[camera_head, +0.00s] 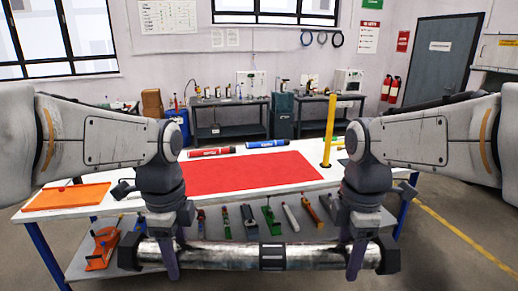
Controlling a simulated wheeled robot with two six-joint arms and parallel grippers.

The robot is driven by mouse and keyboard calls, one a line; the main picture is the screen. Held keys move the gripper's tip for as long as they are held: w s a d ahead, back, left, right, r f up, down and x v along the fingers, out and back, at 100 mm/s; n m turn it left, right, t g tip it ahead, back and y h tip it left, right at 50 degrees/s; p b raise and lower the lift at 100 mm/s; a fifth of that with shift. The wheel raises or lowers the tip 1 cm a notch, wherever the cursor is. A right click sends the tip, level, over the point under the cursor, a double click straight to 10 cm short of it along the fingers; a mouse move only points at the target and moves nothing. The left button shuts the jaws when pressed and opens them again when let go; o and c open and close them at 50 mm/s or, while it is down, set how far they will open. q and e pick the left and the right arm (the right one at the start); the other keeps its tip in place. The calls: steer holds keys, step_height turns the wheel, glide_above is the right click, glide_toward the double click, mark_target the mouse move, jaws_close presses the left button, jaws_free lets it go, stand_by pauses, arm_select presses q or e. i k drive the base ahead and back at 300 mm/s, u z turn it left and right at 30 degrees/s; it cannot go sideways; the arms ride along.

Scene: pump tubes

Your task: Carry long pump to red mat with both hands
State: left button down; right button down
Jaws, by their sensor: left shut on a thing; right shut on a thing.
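The long pump (223,256) is a silver metal tube with dark end caps and a dark band at its middle. It is held level in front of the near edge of the table. My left gripper (172,262) is shut on the pump near its left end. My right gripper (356,260) is shut on it near its right end. The fingertips are partly hidden by the pump. The red mat (250,173) lies flat on the white tabletop, beyond the pump, and its surface looks bare.
A red tube (211,152) and a blue tube (267,144) lie behind the mat. A yellow post (328,130) stands at the mat's right. An orange tray (68,197) is at the table's left. Several tools lie on the shelf (215,258) below the tabletop.

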mark_target(238, 180)
steer(key=i, duration=3.25)
steer(key=u, duration=0.45)
